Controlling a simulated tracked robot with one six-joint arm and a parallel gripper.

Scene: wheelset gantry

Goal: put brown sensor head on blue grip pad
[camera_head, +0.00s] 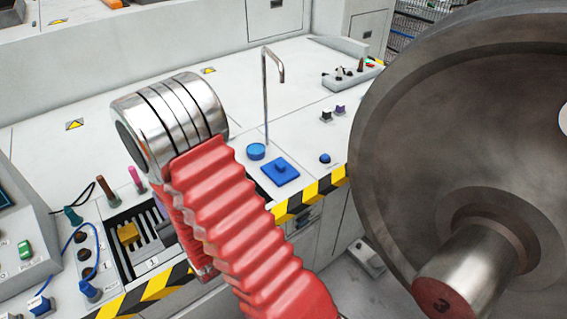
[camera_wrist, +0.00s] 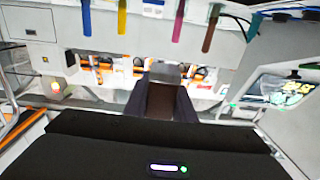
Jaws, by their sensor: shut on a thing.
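In the wrist view my gripper (camera_wrist: 160,98) is shut on a brown block-like piece, the brown sensor head (camera_wrist: 160,101), held between two dark fingers. How far the gripper is from the pad cannot be told.
A thin bent metal post (camera_head: 266,95) stands behind the blue pieces. A large steel wheel (camera_head: 420,130) with an axle fills the right side. A slotted rack (camera_head: 140,240) and several coloured pegs stand at the left. The bench (camera_head: 60,115) is clear toward the back left.

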